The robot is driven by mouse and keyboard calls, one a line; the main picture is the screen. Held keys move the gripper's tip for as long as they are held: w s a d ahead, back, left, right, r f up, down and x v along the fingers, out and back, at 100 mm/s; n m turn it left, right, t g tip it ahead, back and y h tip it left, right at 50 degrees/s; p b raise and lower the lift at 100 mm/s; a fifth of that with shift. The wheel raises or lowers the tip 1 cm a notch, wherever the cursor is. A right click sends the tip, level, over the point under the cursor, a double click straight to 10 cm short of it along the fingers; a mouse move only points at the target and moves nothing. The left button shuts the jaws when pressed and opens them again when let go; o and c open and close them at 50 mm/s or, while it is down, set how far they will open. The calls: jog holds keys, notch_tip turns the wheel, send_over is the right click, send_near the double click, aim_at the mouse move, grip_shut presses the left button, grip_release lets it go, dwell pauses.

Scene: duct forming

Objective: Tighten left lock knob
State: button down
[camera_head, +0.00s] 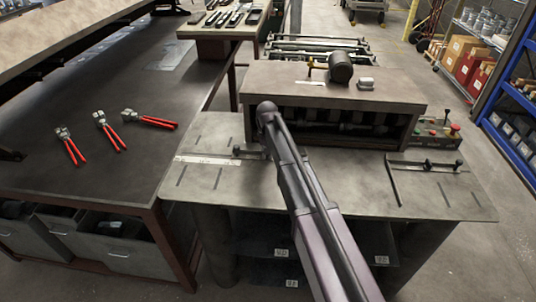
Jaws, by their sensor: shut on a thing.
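The forming machine (330,82) stands on a grey worktable with a dark opening across its front. My arm (300,190) reaches up from the bottom of the picture and ends in a rounded dark joint at the machine's left front corner. My gripper does not show; the arm hides whatever is behind and below it. A thin guide bar (252,154) lies left of my arm, with a small dark knob (236,150) at its left end. The bar's right part is covered by my arm, so I cannot tell what my gripper touches.
A matching right guide bar (440,165) carries a dark knob (459,163). A control box (437,133) with coloured buttons is at the right. Red-handled pliers (108,130) lie on the dark bench at left. A blue shelf (518,95) stands far right.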

jog(key=shift+a+m, duration=0.1)
jog(key=shift+m, duration=0.9)
jog(key=c, duration=0.7)
grip_release()
jog(key=shift+n, duration=0.4)
